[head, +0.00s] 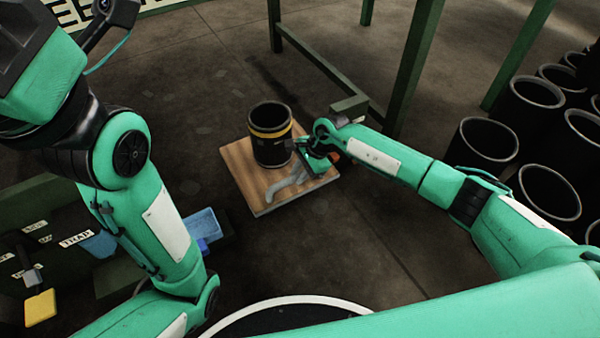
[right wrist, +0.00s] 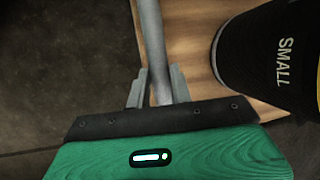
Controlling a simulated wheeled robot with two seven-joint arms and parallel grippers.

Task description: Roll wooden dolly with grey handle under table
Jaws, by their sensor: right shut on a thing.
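The wooden dolly (head: 240,160) sits on the floor in the middle of the head view. A black cylinder with a yellow band (head: 270,148) stands upright on it; in the right wrist view the cylinder (right wrist: 275,60) reads "SMALL". The grey handle (head: 284,187) shows near the dolly's front edge. My right gripper (head: 318,160) is shut on the handle. In the right wrist view the grey handle bar (right wrist: 151,40) runs between the two fingers (right wrist: 158,88). My left arm fills the left of the head view; its gripper's fingers are not visible.
A green table frame (head: 405,75) stands behind and to the right of the dolly, with a low crossbar. Several black sleeves (head: 485,142) stand on the floor at right. A bench with labels, a blue bin (head: 202,222) and a yellow item (head: 40,307) is at left.

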